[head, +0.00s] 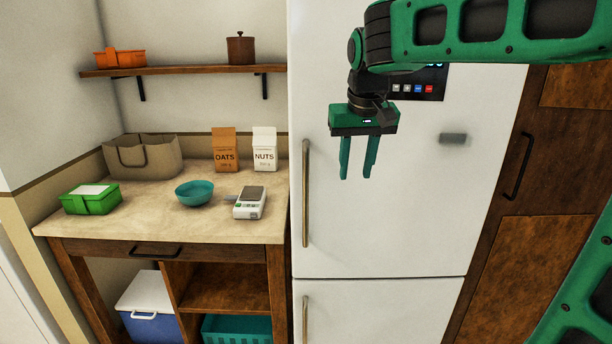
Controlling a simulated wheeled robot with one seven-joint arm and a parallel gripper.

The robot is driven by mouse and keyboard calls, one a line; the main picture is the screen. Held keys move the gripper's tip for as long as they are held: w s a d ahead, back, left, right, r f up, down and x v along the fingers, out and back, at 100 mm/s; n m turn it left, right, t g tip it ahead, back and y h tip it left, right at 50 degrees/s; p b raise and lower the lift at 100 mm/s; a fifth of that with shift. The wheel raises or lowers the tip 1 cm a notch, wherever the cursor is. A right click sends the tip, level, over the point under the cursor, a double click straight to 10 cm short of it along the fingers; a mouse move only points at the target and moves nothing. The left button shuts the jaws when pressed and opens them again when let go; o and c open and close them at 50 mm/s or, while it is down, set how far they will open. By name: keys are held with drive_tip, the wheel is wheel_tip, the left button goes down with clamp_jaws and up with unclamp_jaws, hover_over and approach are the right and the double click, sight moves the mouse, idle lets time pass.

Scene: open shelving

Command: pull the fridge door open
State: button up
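The white fridge (430,225) stands in the middle of the head view, with an upper door and a lower door, both shut. The upper door has a long vertical brass-coloured handle (306,194) along its left edge. The lower door has a similar handle (305,322), cut off by the picture's bottom edge. My gripper (356,175) hangs in front of the upper door with its two fingers pointing down. It is to the right of the upper handle and apart from it. The fingers are a little apart with nothing between them.
A counter (150,222) left of the fridge holds a green box (91,200), a teal bowl (194,194), a scale (250,204), a bag (144,157) and two cartons. A wall shelf (185,70) is above. A wooden cabinet (545,150) stands right of the fridge.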

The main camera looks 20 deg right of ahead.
drive_tip(key=n+t, duration=0.1)
approach(306, 166)
wheel_tip(306, 166, down, 2)
drive_tip(key=d, duration=0.1)
drive_tip(key=shift+y, duration=0.4)
drive_tip(key=x, duration=1)
drive_tip(key=shift+w+f, duration=0.25)
drive_tip(key=shift+w, duration=0.2)
clamp_jaws()
